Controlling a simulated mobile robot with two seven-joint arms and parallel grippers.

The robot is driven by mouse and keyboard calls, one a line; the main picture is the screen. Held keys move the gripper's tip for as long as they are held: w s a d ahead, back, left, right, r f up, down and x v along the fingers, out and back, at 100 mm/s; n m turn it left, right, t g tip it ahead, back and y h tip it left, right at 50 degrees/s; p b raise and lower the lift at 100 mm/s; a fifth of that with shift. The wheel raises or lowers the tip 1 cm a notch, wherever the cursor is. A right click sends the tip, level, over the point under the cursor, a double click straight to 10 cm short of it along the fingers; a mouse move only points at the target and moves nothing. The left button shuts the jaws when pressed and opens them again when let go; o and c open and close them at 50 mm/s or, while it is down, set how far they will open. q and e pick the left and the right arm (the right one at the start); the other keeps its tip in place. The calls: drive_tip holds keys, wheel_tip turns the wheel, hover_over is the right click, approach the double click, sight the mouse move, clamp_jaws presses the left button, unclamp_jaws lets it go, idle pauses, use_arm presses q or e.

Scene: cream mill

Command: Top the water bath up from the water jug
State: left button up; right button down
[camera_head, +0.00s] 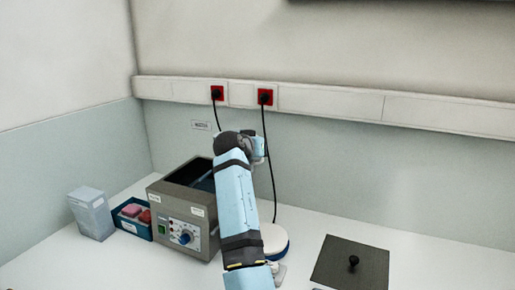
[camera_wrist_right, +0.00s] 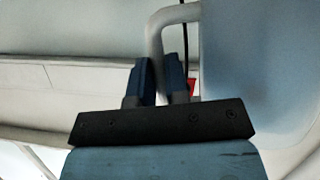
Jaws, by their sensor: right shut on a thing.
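The water bath (camera_head: 181,235) is a grey metal box with a dial panel, open at the top, left of centre in the head view. Its inside is dark and partly hidden by my right arm. In the right wrist view, a pale translucent jug (camera_wrist_right: 255,75) fills the right side, with a curved handle (camera_wrist_right: 155,42) on its left. My right gripper (camera_wrist_right: 160,72) is shut on that handle. In the head view the right gripper and the jug cannot be made out clearly behind my arm, which reaches up beside the bath. My left gripper is in neither view.
A dark square lid with a black knob (camera_head: 349,265) lies right on the white bench. A round white device with a blue rim (camera_head: 277,241) is partly behind my arm. A blue tray with pink and red items (camera_head: 132,218) and a pale box (camera_head: 91,213) stand left. Cables hang from red sockets (camera_head: 265,97).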

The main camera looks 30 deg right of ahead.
drive_tip(key=shift+w+a+r+n+g+h+p, duration=0.2)
drive_tip(key=shift+r+n+g+h+p, duration=0.2)
drive_tip(key=shift+n+p, duration=0.4)
drive_tip(key=shift+w+a+r+n+g+h+p, duration=0.2)
drive_tip(key=shift+n+h+p, duration=0.25)
drive_tip(key=shift+n+p, duration=0.4)
drive_tip(key=shift+w+r+n+g+h+p, duration=0.15)
drive_tip(key=shift+r+n+g+h+p, duration=0.25)
drive_tip(key=shift+n+p, duration=0.4)
drive_tip(key=shift+w+a+r+n+g+h+p, duration=0.3)
drive_tip(key=shift+w+a+r+n+h+p, duration=0.5)
drive_tip(key=shift+p, duration=0.6)
drive_tip(key=shift+w+a+r+n+h+p, duration=0.2)
drive_tip(key=shift+w+a+r+n+p, duration=0.2)
drive_tip(key=shift+w+n, duration=0.2)
drive_tip(key=shift+w+a+r+n+h+p, duration=0.15)
drive_tip(key=shift+w+a+r+n+p, duration=0.15)
drive_tip(key=shift+w+r+n+p, duration=0.3)
drive_tip(key=shift+f, duration=0.1)
idle(2.8)
